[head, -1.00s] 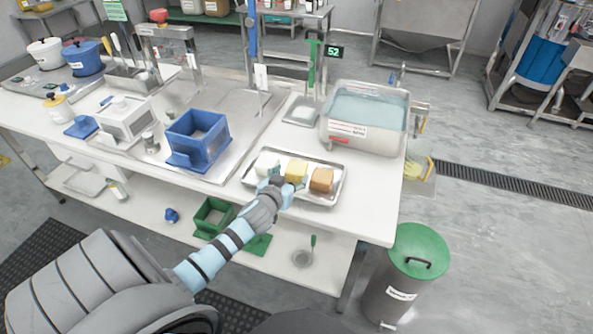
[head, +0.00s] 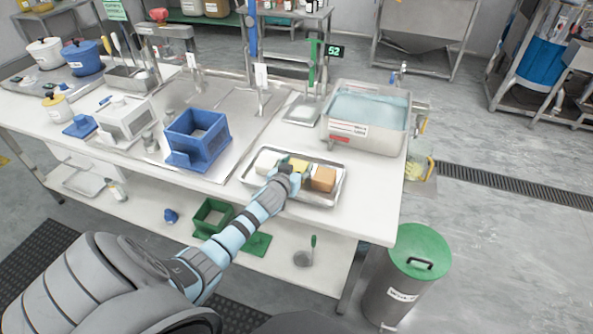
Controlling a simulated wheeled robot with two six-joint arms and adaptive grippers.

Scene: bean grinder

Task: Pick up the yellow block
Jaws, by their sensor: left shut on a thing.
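The yellow block (head: 301,165) is in the middle of a row of three on a metal tray (head: 337,196), between a white block (head: 266,161) and a brown block (head: 323,179). My left gripper (head: 294,166) reaches in from the front and is shut on the yellow block, hiding much of it. I cannot tell whether the block is clear of the tray. My right gripper is not in view.
A blue open frame (head: 198,140) stands left of the tray. A clear water tub (head: 367,118) stands behind it to the right. A green-lidded bin (head: 419,251) stands on the floor beyond the table's right end.

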